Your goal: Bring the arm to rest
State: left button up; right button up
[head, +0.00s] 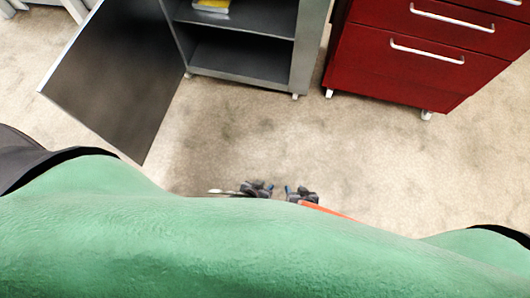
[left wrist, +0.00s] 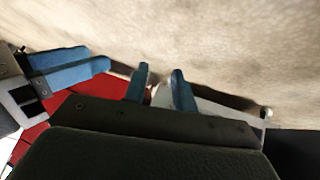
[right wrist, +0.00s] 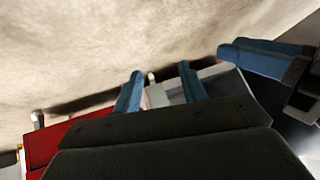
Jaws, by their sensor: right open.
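My left gripper (head: 258,188) and right gripper (head: 300,193) hang low and close together in front of my green body in the head view. In the left wrist view the left gripper's blue fingers (left wrist: 160,82) stand apart with nothing seen held between them. In the right wrist view the right gripper's blue fingers (right wrist: 160,82) are also apart and empty. Each wrist view shows the other gripper at its side, the right one (left wrist: 75,68) and the left one (right wrist: 265,58). My body hides most of both arms in the head view.
A grey cabinet (head: 243,86) stands open ahead, its dark door (head: 105,75) swung out to the left. A yellow item (head: 212,4) lies on its shelf. A red drawer unit (head: 400,60) on casters stands at the right, drawers shut. The carpet (head: 250,130) between is clear.

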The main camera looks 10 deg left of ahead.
jog(key=s+d+r+g+p, duration=0.1)
jog(key=r+p, duration=0.4)
jog(key=r, duration=0.8)
jog(key=s+d+r+g+h+p, duration=0.1)
jog(key=d+r+p, duration=0.3)
jog(key=r, duration=0.9)
jog(key=s+d+r+g+h+p, duration=0.1)
jog(key=d+r+g+p, duration=0.2)
jog(key=r, duration=1.1)
jog(key=p, duration=0.3)
jog(key=shift+p, duration=0.4)
pick_arm(q)
jog(key=s+a+r+g+y, duration=0.1)
jog(key=a+r, duration=0.3)
jog(key=r, duration=1.6)
jog(key=s+a+r+g+y, duration=0.1)
jog(key=a+r+g, duration=0.3)
jog(key=r, duration=1.6)
jog(key=shift+s+r, duration=0.15)
jog(key=shift+s, duration=0.1)
pick_arm(e)
jog(key=shift+s, duration=0.1)
jog(key=shift+c, duration=0.2)
pick_arm(q)
jog(key=shift+a, duration=0.1)
pick_arm(e)
jog(key=shift+c, duration=0.4)
